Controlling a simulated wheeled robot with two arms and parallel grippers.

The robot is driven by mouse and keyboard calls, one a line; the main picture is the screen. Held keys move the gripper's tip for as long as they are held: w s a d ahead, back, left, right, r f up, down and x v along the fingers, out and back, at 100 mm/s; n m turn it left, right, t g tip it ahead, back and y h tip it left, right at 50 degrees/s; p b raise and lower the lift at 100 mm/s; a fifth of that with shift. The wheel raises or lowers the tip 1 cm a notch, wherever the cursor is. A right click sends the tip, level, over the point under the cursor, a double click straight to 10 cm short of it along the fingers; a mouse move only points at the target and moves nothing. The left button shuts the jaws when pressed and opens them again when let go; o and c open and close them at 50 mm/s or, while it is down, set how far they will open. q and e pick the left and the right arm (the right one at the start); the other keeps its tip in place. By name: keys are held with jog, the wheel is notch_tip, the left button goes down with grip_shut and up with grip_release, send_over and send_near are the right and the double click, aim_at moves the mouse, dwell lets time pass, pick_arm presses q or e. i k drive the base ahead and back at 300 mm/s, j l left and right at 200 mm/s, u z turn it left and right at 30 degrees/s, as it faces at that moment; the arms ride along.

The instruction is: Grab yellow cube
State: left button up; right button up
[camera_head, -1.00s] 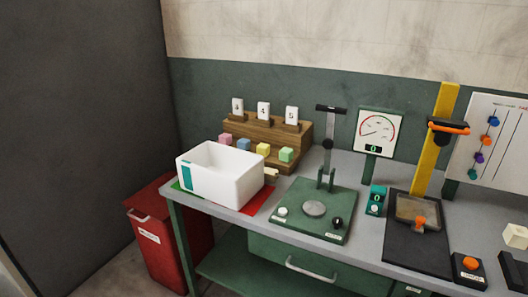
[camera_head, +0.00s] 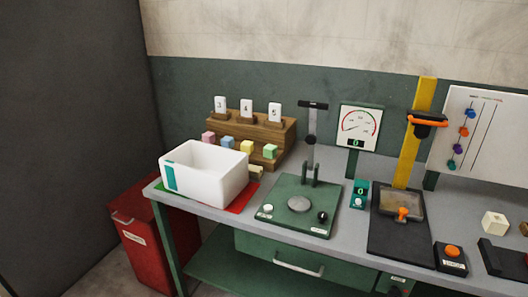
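The yellow cube (camera_head: 247,147) sits on the front step of a wooden stepped rack (camera_head: 283,136) at the back left of the bench. A pink cube (camera_head: 208,138) and a blue cube (camera_head: 228,143) are to its left, and a green cube (camera_head: 270,152) is to its right. A white box (camera_head: 208,177) stands in front of the rack, and its rim comes close to the lower side of the yellow cube. Neither of my grippers shows in the head view.
A green press (camera_head: 300,206) with an upright lever stands right of the white box. A dial gauge (camera_head: 359,128) and a yellow-column press (camera_head: 405,190) are further right. A red bin (camera_head: 140,245) stands on the floor at left. A grey bench strip is bare along the front.

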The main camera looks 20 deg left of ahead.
aim_at(246, 147)
jog(key=i+j, duration=0.1)
jog(key=j, duration=0.35)
jog(key=i+j, duration=0.1)
jog(key=j, duration=0.35)
jog(key=i+j, duration=0.1)
jog(key=j, duration=0.35)
jog(key=i+j, duration=0.1)
jog(key=j, duration=0.35)
jog(key=i+j, duration=0.15)
jog(key=j, duration=0.3)
jog(key=i+j, duration=0.1)
jog(key=j, duration=0.35)
jog(key=k+u, duration=0.05)
